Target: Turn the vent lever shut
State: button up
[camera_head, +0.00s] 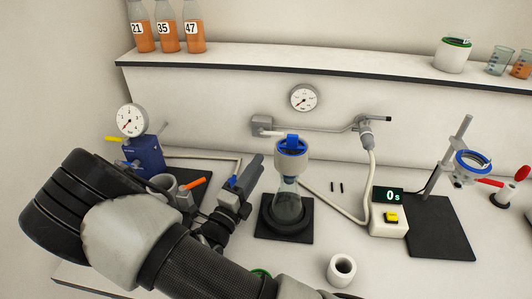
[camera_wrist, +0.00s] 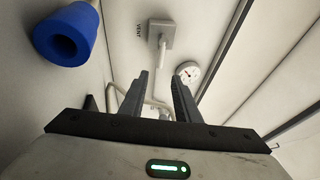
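A grey wall box (camera_head: 264,122) on the back panel shows in the wrist view (camera_wrist: 160,34) with a "VENT" label beside it. A pale bar (camera_head: 270,133) sits at its lower edge; I cannot tell for sure whether this is the vent lever or how it is turned. A thin pipe runs right from the box. My gripper (camera_head: 248,174) is left of and below the box, its dark fingers pointing up and right. In the wrist view its two fingers (camera_wrist: 158,98) stand apart with nothing visibly held between them.
A flask with a blue-topped funnel (camera_head: 291,160) stands close right of my gripper. A blue gauge unit (camera_head: 144,157) is to the left. A hose (camera_head: 369,185) hangs near a timer (camera_head: 388,221). A blue hollow cylinder (camera_wrist: 66,34) is near the wrist camera.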

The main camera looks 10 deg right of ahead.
jog(key=shift+v, duration=1.6)
